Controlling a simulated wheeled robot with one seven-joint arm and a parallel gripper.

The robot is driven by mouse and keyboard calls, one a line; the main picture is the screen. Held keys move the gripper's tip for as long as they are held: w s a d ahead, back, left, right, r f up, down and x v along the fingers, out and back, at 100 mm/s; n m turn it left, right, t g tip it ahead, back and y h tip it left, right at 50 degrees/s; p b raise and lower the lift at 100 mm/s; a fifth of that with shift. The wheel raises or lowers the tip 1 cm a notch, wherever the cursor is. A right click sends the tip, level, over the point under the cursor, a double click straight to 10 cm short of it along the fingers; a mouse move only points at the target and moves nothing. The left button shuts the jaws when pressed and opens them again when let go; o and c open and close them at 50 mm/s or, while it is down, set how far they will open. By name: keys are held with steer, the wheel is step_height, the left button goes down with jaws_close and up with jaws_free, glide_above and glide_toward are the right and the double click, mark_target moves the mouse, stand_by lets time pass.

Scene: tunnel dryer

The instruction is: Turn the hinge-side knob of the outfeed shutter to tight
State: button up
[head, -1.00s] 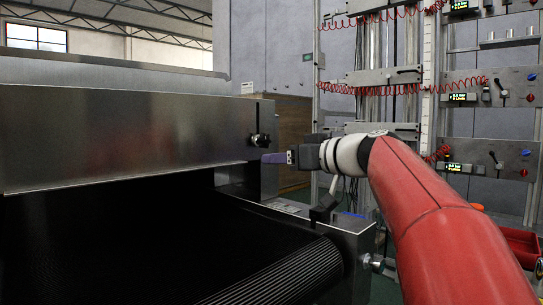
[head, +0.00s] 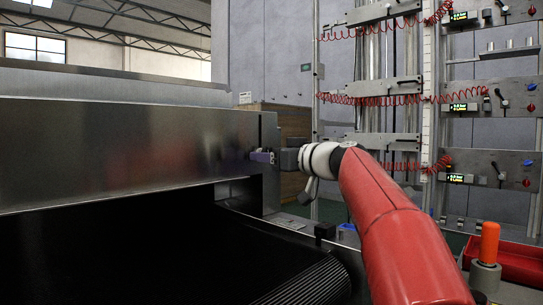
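The outfeed shutter is the long steel panel (head: 120,140) across the left, above the dark belt (head: 120,255). A steel end plate (head: 268,130) stands at its right end. My gripper (head: 262,157) comes in from the right, its purplish fingertips right at that end plate. The dark knob there is not clearly visible; the fingertips seem to cover it. I cannot tell whether the fingers touch or grip it, or whether they are open or shut.
A ribbed roller (head: 305,285) ends the belt at the lower middle. A rack with red coiled hoses (head: 385,98) and control panels (head: 500,95) stands behind on the right. An orange handle (head: 489,242) and a red tray (head: 515,262) are at the lower right.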

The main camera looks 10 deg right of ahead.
steer(key=c, duration=1)
steer(key=shift+m, duration=0.3)
steer(key=shift+r+m+p, duration=0.15)
steer(key=shift+m+p, duration=2.65)
steer(key=shift+m, duration=7.9)
steer(key=o, duration=1)
